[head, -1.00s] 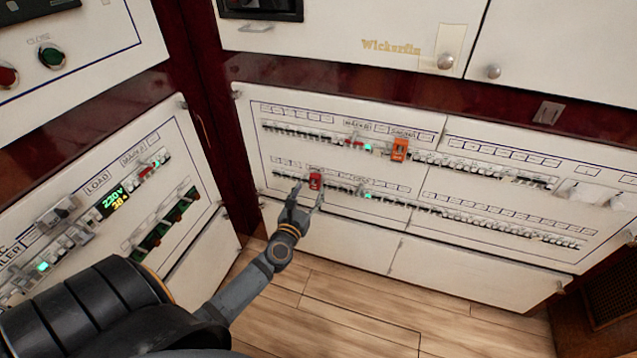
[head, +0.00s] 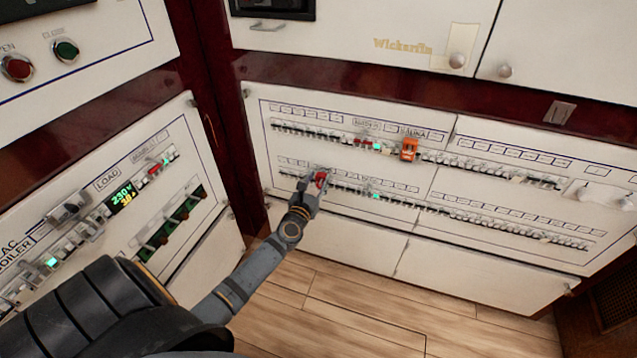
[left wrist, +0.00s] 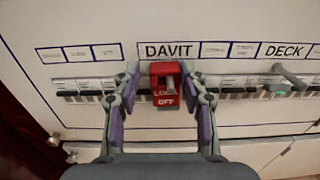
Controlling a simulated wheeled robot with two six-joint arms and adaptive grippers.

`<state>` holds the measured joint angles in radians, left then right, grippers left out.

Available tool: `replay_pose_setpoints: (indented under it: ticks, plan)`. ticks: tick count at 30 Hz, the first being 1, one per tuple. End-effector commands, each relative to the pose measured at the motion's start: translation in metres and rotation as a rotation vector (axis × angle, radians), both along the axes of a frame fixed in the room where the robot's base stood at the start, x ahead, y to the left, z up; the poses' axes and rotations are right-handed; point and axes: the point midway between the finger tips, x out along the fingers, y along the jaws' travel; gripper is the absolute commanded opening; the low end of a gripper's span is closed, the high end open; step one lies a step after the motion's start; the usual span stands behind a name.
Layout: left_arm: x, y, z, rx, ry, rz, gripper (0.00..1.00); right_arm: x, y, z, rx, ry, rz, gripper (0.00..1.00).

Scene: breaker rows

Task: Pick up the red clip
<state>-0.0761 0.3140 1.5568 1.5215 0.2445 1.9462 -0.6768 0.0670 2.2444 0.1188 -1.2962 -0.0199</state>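The red clip (head: 320,180) sits on the lower breaker row of the white panel. In the left wrist view the red clip (left wrist: 166,88) is under the DAVIT label and carries white lettering ending in OFF. My left gripper (head: 314,186) is at the clip, with its fingers partly covering it in the head view. In the left wrist view the left gripper (left wrist: 160,80) is open, one finger on each side of the clip. A gap shows on the left, and the right finger is very close; contact is unclear there. My right gripper is not in view.
An orange clip (head: 409,149) sits on the upper breaker row, up and right. Neighbouring breakers (left wrist: 88,88) line both sides of the red clip. A lever (left wrist: 290,76) juts out near the DECK label. A second panel (head: 120,205) stands at left. The wooden floor (head: 350,312) is clear.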

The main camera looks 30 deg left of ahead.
Motion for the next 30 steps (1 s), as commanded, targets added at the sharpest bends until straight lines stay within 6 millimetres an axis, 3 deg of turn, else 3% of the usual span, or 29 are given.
replay_pose_setpoints:
  ticks: [1, 7, 19, 30]
  plan:
    - [0.000, 0.001, 0.000, 0.002, -0.001, 0.004, 0.29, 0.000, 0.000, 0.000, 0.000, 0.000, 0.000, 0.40]
    - [0.000, 0.003, 0.000, 0.003, -0.001, 0.008, 0.03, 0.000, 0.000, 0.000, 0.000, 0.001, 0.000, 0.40]
    - [0.000, 0.003, 0.001, 0.006, -0.001, 0.010, 0.03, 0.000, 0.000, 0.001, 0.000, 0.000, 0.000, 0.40]
    - [0.008, -0.013, 0.004, 0.006, -0.003, 0.007, 0.00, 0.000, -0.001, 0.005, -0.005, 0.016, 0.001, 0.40]
